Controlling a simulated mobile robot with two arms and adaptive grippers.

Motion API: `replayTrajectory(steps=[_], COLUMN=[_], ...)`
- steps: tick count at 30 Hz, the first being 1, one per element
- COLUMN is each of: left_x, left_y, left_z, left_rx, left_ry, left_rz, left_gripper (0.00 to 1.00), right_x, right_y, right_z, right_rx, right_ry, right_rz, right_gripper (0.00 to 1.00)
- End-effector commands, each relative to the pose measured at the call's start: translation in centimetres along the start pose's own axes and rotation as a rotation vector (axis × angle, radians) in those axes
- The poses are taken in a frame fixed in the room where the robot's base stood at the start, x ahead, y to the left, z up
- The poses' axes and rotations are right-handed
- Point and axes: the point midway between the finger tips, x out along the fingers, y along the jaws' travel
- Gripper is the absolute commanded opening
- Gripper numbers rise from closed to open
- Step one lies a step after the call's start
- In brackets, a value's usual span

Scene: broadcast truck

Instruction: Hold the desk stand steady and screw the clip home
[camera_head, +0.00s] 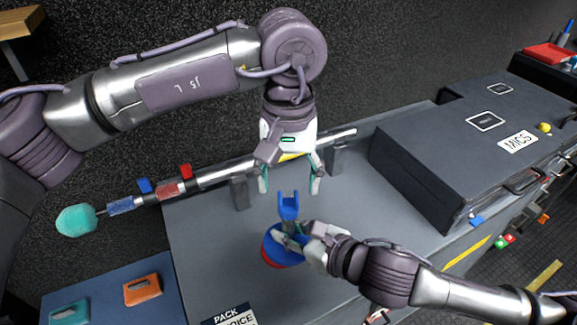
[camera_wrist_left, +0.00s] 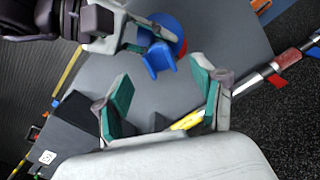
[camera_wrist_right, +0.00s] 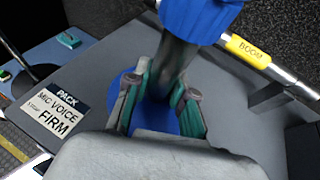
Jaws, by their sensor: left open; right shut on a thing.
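The desk stand has a round blue and red base (camera_head: 272,248) on the grey case top, and it also shows in the right wrist view (camera_wrist_right: 120,88). A blue forked clip (camera_head: 288,203) sits upright at the top of its dark stem (camera_wrist_right: 173,62); I cannot tell how far it is screwed on. My right gripper (camera_head: 290,240) is shut on the stem, low down below the clip. My left gripper (camera_head: 289,187) is open and empty, pointing down just above and behind the clip. In the left wrist view the clip (camera_wrist_left: 160,60) lies beyond the open fingers, apart from them.
A boom pole (camera_head: 215,174) with a teal foam end (camera_head: 76,221) rests on supports behind the stand. A dark MICS case (camera_head: 440,150) stands at the right. A PACK card (camera_head: 232,316) lies in front. The grey top (camera_head: 205,250) left of the stand is clear.

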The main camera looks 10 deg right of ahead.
Motion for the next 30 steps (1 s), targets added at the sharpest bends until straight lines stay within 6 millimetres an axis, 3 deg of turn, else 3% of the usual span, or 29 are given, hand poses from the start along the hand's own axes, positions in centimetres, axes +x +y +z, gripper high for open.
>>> replayTrajectory(steps=[18,24,30], left_x=[-2.1,-2.5,-2.7], left_y=[0.0,0.0,0.0], left_z=[-0.1,0.0,0.0], left_rx=[-1.601,-1.939,-2.066], left_ry=[0.000,-0.001,-0.001], left_rz=[0.000,0.000,-0.001], left_gripper=[0.69,0.69,0.69], right_x=[0.0,0.0,0.0], right_y=[0.0,0.0,0.0], right_z=[0.1,0.1,0.1], right_rx=[0.000,-0.001,-0.001], right_ry=[-0.002,-0.002,-0.002], right_rz=[0.000,0.000,0.000], right_gripper=[0.00,0.00,0.00])
